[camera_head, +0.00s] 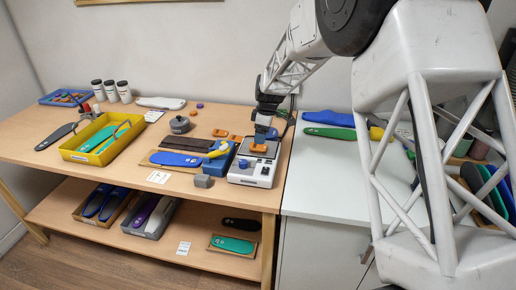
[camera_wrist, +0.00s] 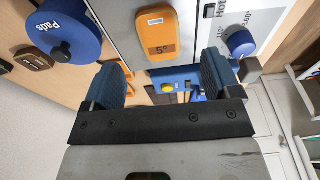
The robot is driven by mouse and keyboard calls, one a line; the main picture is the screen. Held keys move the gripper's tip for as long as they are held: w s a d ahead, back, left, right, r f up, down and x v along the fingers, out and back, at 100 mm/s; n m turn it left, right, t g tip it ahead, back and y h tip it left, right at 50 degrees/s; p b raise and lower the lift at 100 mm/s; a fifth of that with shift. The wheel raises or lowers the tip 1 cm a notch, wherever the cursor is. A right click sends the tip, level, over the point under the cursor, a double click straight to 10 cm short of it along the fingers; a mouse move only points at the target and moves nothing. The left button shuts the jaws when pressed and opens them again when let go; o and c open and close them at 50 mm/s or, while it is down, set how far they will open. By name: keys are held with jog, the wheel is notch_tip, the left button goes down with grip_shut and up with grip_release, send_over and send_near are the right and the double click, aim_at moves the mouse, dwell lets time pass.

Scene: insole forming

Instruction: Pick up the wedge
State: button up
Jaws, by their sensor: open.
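An orange wedge (camera_wrist: 158,32) marked "5°" lies on top of the grey and white device in the wrist view. In the head view an orange wedge (camera_head: 258,147) shows on that device (camera_head: 249,178), just below my gripper (camera_head: 263,130). In the wrist view my gripper (camera_wrist: 163,72) has its two blue fingers wide apart with nothing held between them. The wedge is ahead of the fingertips, roughly in line with the gap. I cannot tell the exact height between them. More orange pieces (camera_head: 220,132) lie on the table behind.
A blue "Pads" roll (camera_wrist: 68,30) and a blue knob (camera_wrist: 240,42) flank the wedge. A blue box (camera_head: 219,162) with a yellow item stands left of the device. A blue insole (camera_head: 176,159), dark strips and a yellow tray (camera_head: 76,154) lie further left.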

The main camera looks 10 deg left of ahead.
aim_at(259, 146)
jog(key=shift+a+f, duration=0.25)
jog(key=shift+f, duration=1.05)
jog(key=shift+a+f, duration=0.25)
jog(key=shift+f, duration=1)
jog(key=c, duration=1)
